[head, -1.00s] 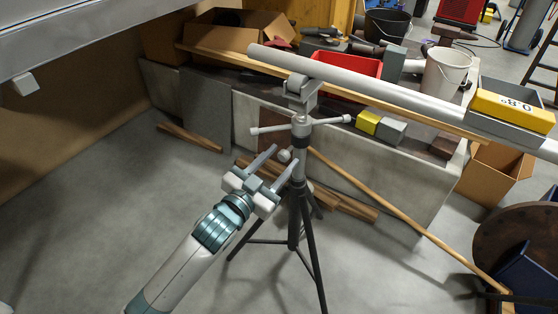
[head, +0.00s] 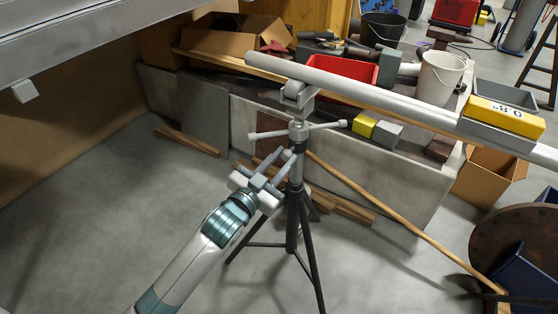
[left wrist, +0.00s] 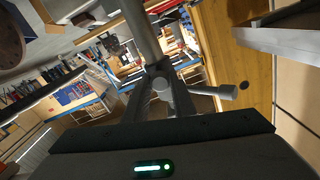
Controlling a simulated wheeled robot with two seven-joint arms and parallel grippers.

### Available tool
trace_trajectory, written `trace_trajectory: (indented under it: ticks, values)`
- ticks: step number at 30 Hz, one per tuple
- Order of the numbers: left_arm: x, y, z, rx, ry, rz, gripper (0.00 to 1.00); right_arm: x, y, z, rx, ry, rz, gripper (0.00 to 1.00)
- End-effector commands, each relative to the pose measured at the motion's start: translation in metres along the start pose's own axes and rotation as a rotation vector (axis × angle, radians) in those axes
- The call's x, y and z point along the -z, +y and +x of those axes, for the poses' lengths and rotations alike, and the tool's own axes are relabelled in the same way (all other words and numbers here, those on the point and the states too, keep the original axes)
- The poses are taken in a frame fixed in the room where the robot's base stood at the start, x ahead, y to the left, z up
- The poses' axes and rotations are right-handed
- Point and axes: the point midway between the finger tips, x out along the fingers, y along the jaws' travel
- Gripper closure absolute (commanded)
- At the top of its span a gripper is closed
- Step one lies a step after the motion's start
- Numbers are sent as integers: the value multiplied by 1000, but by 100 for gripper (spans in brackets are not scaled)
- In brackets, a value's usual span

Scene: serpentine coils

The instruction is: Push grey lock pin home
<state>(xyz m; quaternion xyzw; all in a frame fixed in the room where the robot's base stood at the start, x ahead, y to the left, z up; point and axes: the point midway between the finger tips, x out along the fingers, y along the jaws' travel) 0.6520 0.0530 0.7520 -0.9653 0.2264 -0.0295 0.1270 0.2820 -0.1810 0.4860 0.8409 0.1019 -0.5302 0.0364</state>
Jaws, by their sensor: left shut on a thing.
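The grey lock pin (head: 286,154) sticks out of the tripod's head, just below its cross handles; its round end (left wrist: 160,84) shows in the middle of the left wrist view. My left gripper (head: 278,162) is shut on the pin, with a finger on either side of it. The fingers partly cover the pin, so how deep it sits is not clear. The tripod (head: 293,220) stands upright on the floor and bears a long grey pipe (head: 360,88) in its cradle (head: 294,97). My right gripper is not in view.
A yellow level reading about 0.8° (head: 505,115) sits on the pipe's right part. Behind the tripod is a low bench wall (head: 390,180) with a red bin (head: 342,70) and tools. Floor at left is clear.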

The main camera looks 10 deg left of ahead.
Motion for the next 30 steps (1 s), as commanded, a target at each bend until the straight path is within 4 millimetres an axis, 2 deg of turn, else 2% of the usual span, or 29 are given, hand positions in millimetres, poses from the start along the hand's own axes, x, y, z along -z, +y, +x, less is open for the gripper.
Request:
trace_trajectory:
  ticks: [3,4,6,20,26,30]
  values:
    - [2,-1,1,2,6,1,100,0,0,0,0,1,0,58]
    - [3,-2,1,2,6,1,74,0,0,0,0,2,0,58]
    - [3,-1,1,2,6,1,58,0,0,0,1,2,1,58]
    - [1,-1,-5,1,2,1,58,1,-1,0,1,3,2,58]
    - [0,-1,-25,1,2,0,58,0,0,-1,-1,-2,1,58]
    - [0,-1,-48,1,1,1,58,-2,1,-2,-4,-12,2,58]
